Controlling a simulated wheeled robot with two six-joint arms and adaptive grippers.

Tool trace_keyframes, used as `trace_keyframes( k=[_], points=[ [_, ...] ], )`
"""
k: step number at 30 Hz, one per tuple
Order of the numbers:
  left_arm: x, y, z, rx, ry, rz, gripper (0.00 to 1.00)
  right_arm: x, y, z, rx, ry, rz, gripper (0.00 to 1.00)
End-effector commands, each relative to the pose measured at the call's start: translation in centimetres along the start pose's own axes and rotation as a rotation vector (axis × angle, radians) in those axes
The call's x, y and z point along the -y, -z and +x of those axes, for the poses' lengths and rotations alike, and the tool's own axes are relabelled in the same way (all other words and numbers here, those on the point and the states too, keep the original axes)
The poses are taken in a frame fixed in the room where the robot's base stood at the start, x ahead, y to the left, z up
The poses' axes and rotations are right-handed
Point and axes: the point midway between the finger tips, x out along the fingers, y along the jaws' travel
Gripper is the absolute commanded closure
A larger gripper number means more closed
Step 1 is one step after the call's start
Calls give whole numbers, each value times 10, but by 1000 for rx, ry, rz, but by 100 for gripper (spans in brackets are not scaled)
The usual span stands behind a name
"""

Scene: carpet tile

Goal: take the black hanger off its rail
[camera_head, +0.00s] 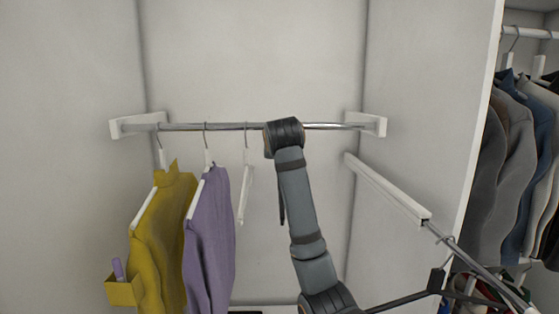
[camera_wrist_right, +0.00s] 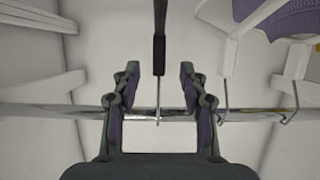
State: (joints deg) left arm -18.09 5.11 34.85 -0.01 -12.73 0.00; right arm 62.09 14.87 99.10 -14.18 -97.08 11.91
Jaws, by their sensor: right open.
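In the right wrist view a black hanger (camera_wrist_right: 159,50) hangs by its thin metal hook on the rail (camera_wrist_right: 60,111). My right gripper (camera_wrist_right: 160,72) is open, with one finger on each side of the hanger's neck and a gap visible on both sides. In the head view my right arm rises in front of the rail (camera_head: 230,127) and hides the gripper's fingers. A dark strip of the hanger (camera_head: 282,205) shows beside the arm. My left gripper is not in view.
An empty white hanger (camera_head: 244,190), a purple garment (camera_head: 210,230) and a mustard garment (camera_head: 160,230) hang left of my arm. Another black hanger (camera_head: 437,281) hangs from a side rail at right. Several garments (camera_head: 510,150) hang beyond the partition (camera_head: 470,130).

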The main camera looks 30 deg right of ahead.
Motion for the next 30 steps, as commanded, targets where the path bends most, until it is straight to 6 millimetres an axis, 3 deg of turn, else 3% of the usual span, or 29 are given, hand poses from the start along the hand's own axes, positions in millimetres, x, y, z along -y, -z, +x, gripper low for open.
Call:
trace_keyframes(
  k=[6,12,16,23,30],
  points=[
    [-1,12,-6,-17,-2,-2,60,0,0,10,1,1,1,57],
    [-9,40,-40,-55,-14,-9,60,-2,2,38,5,-2,-3,57],
    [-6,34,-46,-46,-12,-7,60,-1,-1,56,3,-1,-1,57],
    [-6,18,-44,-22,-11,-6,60,-1,-4,61,0,1,1,57],
    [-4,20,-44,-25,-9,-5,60,0,-4,60,0,1,1,85]
  ],
)
